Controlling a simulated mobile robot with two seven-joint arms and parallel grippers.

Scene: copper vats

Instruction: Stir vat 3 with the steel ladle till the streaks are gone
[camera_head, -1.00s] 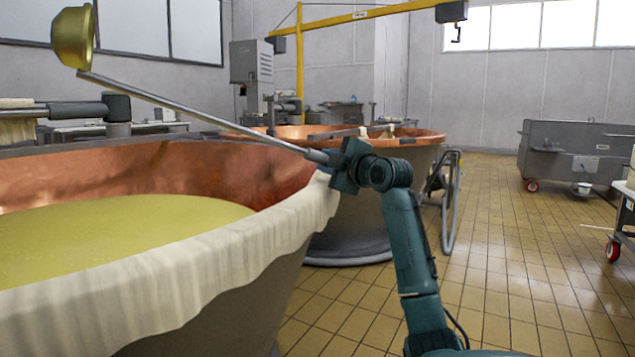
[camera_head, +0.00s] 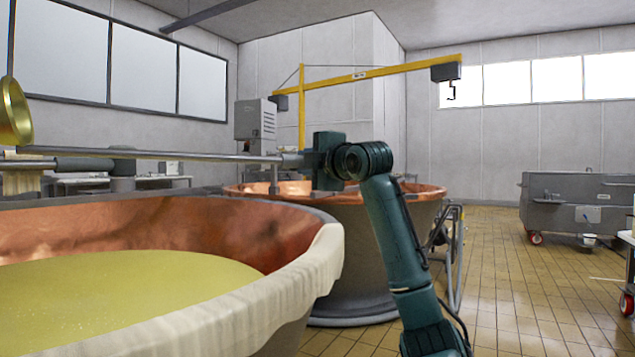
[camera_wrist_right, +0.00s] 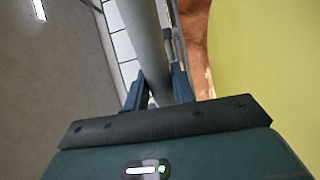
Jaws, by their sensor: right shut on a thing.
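My right gripper (camera_head: 316,161) is shut on the steel handle of the ladle (camera_head: 215,156), which runs almost level to the left. The ladle's rounded bowl (camera_head: 12,112) looks gold-yellow and hangs in the air at the left edge, partly cut off. The right wrist view shows the handle (camera_wrist_right: 147,45) between both fingers (camera_wrist_right: 158,92). A copper vat (camera_head: 190,222) of yellow liquid (camera_head: 125,295) stands below, apart from the ladle; no number is readable. In the wrist view the liquid (camera_wrist_right: 270,60) lies at the right. No clear streaks show. My left gripper is out of view.
Pale cloth (camera_head: 290,300) drapes over the near vat's rim. A second copper vat (camera_head: 365,250) stands behind my right arm. A grey pipe fixture (camera_head: 123,170) is at the left. A yellow hoist beam (camera_head: 390,70) spans the back. Tiled floor (camera_head: 500,290) is open before a grey wheeled tank (camera_head: 570,205).

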